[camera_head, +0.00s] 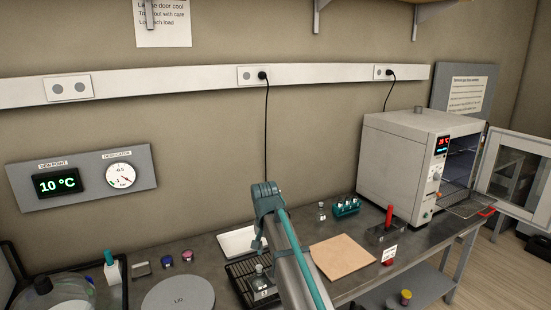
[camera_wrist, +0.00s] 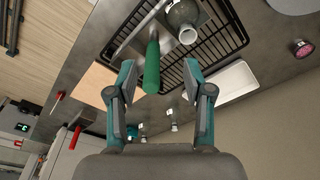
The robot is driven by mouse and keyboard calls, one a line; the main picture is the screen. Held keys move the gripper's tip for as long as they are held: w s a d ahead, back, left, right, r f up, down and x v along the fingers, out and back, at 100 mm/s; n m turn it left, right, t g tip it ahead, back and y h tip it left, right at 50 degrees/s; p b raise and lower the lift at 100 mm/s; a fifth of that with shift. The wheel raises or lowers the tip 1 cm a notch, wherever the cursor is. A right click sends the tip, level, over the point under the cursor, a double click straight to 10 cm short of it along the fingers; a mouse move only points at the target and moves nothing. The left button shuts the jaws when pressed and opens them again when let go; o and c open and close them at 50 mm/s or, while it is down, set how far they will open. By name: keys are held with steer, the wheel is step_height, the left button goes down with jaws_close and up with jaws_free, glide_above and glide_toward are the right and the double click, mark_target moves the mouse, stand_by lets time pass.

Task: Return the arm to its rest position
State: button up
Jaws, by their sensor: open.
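My gripper (camera_head: 259,243) shows in the head view at the end of my raised arm, over the wire rack and pointing down. In the wrist view my gripper (camera_wrist: 161,88) has its two teal-and-grey fingers spread wide apart. Nothing is held between them. A green handle (camera_wrist: 152,67) shows between and beyond the fingers; I cannot tell its distance from them. A bottle (camera_head: 262,281) stands on the black wire rack (camera_head: 238,277); a bottle also shows in the wrist view (camera_wrist: 183,16). My arm hides part of the rack and bench.
A white tray (camera_head: 240,241) lies behind the rack, and a tan board (camera_head: 342,258) lies right of my arm. A small bottle (camera_head: 321,212), a teal vial rack (camera_head: 345,208) and an open-doored oven (camera_head: 400,165) stand farther right. A round grey lid (camera_head: 178,296) lies left.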

steer(key=s+d+f+n, duration=0.1)
steer(key=s+d+f, duration=0.35)
steer(key=f, duration=0.35)
steer(key=s+d+f, duration=0.3)
steer(key=d+f, duration=0.2)
steer(key=f, duration=0.3)
steer(key=s+d+f+n+g, duration=0.1)
steer(key=s+d+f, duration=0.4)
steer(key=s+f, duration=0.35)
steer(key=s+d+f+n+g, duration=0.1)
steer(key=s+d+f, duration=0.4)
steer(key=s+f, duration=0.35)
steer(key=s+f+g, duration=0.2)
steer(key=s+f, duration=0.3)
steer(key=s, duration=0.5)
steer(key=s+f+g, duration=0.2)
steer(key=s+f, duration=0.4)
steer(key=s, duration=0.3)
steer(key=s+f+g, duration=0.2)
steer(key=s+f, duration=0.4)
steer(key=s, duration=0.4)
steer(key=shift+s+a+f, duration=0.25)
steer(key=shift+s, duration=0.05)
